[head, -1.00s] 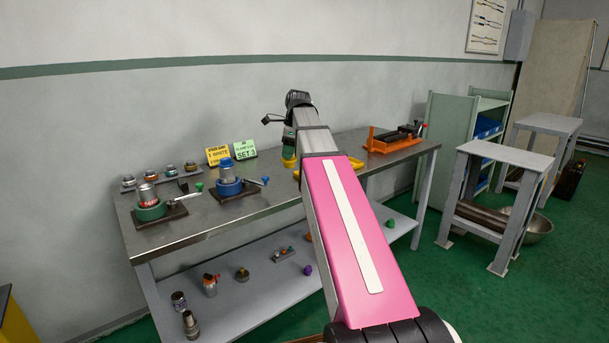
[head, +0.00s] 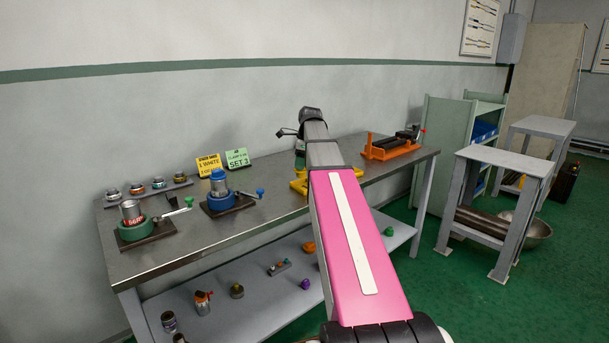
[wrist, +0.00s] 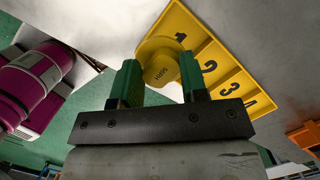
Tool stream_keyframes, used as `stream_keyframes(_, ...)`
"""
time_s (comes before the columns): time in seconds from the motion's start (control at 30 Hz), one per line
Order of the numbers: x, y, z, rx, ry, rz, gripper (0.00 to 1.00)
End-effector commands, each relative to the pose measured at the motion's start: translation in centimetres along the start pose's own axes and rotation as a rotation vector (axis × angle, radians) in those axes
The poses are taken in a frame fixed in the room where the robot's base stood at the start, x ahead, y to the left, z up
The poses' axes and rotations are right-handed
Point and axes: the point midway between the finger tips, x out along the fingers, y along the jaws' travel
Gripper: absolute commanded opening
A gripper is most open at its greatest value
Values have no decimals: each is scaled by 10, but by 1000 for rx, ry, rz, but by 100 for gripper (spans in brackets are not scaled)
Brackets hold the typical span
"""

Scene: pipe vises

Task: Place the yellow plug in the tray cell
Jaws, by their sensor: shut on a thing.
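The yellow tray (wrist: 228,62) has cells numbered 1 to 4. The plug overlaps the tray's end beside the number 1; I cannot tell whether it touches the tray or is held above it. In the head view, part of the tray (head: 298,187) shows on the bench left of my arm.
The steel bench (head: 150,262) carries a green vise (head: 133,233), a blue vise (head: 220,200) and an orange vise (head: 390,148). Yellow (head: 208,166) and green (head: 237,158) cards stand behind. Several small parts lie on the lower shelf (head: 245,310).

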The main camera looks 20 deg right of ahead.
Motion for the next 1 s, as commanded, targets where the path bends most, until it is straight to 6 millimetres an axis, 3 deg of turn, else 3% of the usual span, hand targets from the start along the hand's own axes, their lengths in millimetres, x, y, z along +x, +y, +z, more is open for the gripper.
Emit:
stream_keyframes(0.1, 7, -12, -11, 1, 0, 2, 12)
stream_keyframes(0.33, 15, -14, -17, -1, 0, 1, 12)
stream_keyframes(0.6, 47, -14, -23, 0, 0, 1, 12)
stream_keyframes(0.97, 51, -14, -24, 0, 0, 1, 12)
stream_keyframes(1.0, 51, -14, -24, 0, 0, 1, 47)
